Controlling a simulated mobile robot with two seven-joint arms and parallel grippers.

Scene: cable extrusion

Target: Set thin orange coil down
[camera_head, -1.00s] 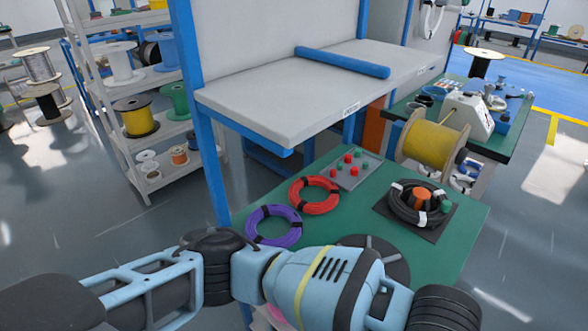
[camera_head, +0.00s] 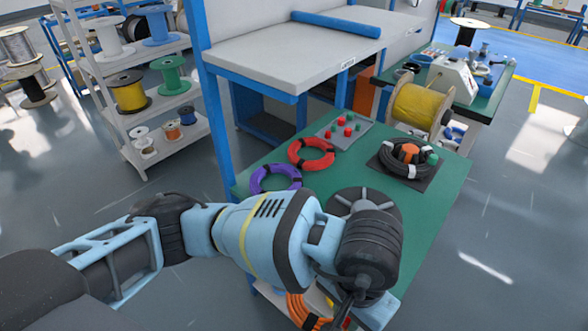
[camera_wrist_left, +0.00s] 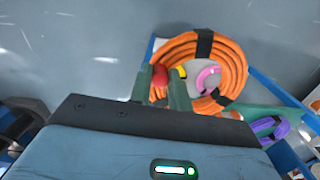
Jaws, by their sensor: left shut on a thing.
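The thin orange coil (camera_head: 304,311) with black bands shows at the bottom of the head view, below the front edge of the green table (camera_head: 425,215). It fills much of the upper middle of the left wrist view (camera_wrist_left: 236,68). My left gripper (camera_wrist_left: 162,82) is shut on the coil's near-left side, with the coil partly hidden behind the fingers. In the head view my left forearm and wrist hide the gripper's fingers. My right gripper is in neither view.
A purple coil (camera_head: 258,181) and a red coil (camera_head: 297,151) lie on the green table. A black coil (camera_head: 389,166) lies on a dark mat, beside a tray (camera_head: 327,129) of red and green buttons. A dark round spoked plate (camera_head: 342,195) is partly behind my wrist.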

